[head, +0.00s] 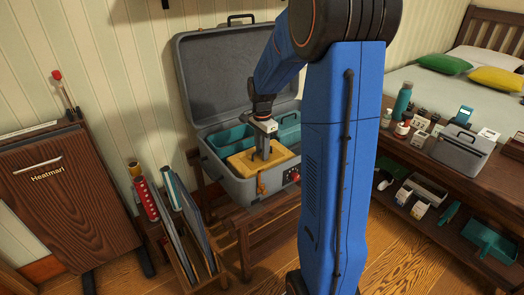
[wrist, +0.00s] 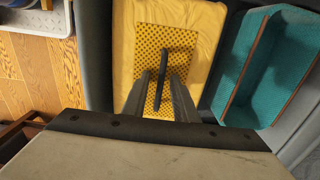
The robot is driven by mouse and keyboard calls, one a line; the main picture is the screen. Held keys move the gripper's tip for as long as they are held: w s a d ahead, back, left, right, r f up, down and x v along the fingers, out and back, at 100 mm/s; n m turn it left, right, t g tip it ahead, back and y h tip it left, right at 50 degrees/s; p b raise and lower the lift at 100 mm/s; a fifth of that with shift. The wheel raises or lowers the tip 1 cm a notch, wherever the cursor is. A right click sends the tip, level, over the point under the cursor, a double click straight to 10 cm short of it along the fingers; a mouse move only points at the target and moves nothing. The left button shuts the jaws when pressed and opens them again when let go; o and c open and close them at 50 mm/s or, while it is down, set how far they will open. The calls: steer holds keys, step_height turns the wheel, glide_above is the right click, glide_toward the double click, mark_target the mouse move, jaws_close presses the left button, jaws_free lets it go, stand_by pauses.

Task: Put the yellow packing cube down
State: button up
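My gripper (head: 262,155) points down over the cube. In the wrist view its two fingers (wrist: 161,85) stand on either side of the handle, with yellow mesh showing between finger and handle, so it looks open around the handle. The cube's underside is hidden.
A teal organizer (head: 287,128) lies in the suitcase beside the cube. The suitcase rests on a wooden rack (head: 240,222). A brown Heatmari press (head: 70,190) stands left, and a rack of boards (head: 180,235) in front. A bench (head: 460,165) with several small items is right.

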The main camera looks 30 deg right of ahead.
step_height(320, 180, up, 12)
steer(key=s+a+r+n+t, duration=0.1)
steer(key=s+a+r+n, duration=0.3)
steer(key=s+a, duration=0.25)
steer(key=s+a+f+n+t, duration=0.1)
steer(key=s+a+n, duration=0.2)
steer(key=s, duration=0.4)
steer(key=s+a+f+n+t, duration=0.1)
steer(key=s+a+n, duration=0.3)
steer(key=s+n, duration=0.2)
steer(key=s+a+f+n+t, duration=0.1)
steer(key=s+a+n, duration=0.2)
steer(key=s, duration=0.6)
steer(key=shift+s+a+f+n+t, duration=0.15)
steer(key=shift+s+f+n+t, duration=0.2)
steer(key=shift+n, duration=0.45)
steer(key=shift+r, duration=0.1)
